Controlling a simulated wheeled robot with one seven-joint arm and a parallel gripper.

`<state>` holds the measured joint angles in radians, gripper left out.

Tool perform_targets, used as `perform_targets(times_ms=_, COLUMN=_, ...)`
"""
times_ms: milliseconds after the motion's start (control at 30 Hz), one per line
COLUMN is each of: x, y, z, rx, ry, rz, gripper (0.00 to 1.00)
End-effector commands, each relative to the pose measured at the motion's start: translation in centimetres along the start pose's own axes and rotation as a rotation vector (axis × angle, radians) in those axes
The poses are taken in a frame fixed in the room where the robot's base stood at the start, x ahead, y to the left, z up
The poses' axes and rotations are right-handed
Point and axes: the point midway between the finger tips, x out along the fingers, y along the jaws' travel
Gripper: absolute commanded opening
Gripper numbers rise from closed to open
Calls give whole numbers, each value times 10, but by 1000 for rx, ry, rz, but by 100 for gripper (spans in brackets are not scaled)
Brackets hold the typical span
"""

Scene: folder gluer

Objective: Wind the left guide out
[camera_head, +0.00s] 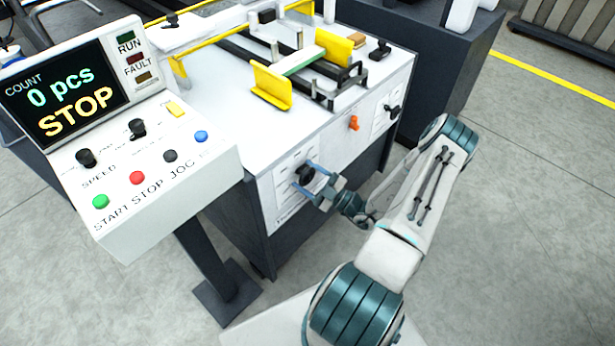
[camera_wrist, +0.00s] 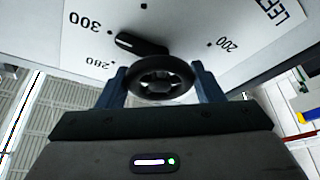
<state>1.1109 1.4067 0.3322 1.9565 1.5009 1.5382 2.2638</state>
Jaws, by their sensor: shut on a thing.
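A black round hand knob (camera_wrist: 160,77) sits on a white dial plate (camera_wrist: 185,25) on the front of the machine. The plate shows the numbers 200, 280 and 300 and part of a word starting "LEF". A black pointer (camera_wrist: 141,44) by the knob points toward the side of the 300 mark. My gripper (camera_wrist: 158,85) has its two blue fingers on either side of the knob, shut on it. In the head view my gripper (camera_head: 314,181) is at the same knob (camera_head: 305,173) on the near left of the machine front. Two yellow guides stand on top, the nearer one (camera_head: 270,87) at left.
A control panel (camera_head: 120,130) at left reads "0 pcs" and "STOP", with several buttons and knobs. An orange knob (camera_head: 353,123) and another black knob (camera_head: 392,110) are farther right on the machine front. The floor (camera_head: 520,200) at right is clear.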

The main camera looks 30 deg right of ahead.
Motion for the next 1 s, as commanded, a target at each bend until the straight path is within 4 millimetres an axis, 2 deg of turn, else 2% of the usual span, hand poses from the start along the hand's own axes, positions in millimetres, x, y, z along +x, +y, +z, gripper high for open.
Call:
perform_targets(times_ms=167, x=-1, y=-1, z=1, rx=0, ry=-4, rz=-2, gripper=38)
perform_targets(times_ms=200, x=-1, y=-1, z=1, rx=0, ry=-4, rz=-2, gripper=66)
perform_targets(times_ms=267, x=-1, y=-1, z=1, rx=-1, ry=-4, rz=-2, gripper=82)
perform_targets(times_ms=533, x=-1, y=0, z=0, rx=-2, ry=-2, rz=-1, gripper=82)
perform_targets(times_ms=667, x=-8, y=0, z=1, rx=-2, ry=-3, rz=0, gripper=82)
perform_targets(times_ms=767, x=-23, y=0, z=2, rx=-2, ry=-4, rz=1, gripper=82)
perform_targets(times_ms=1000, x=-79, y=-1, z=2, rx=-4, ry=-5, rz=1, gripper=82)
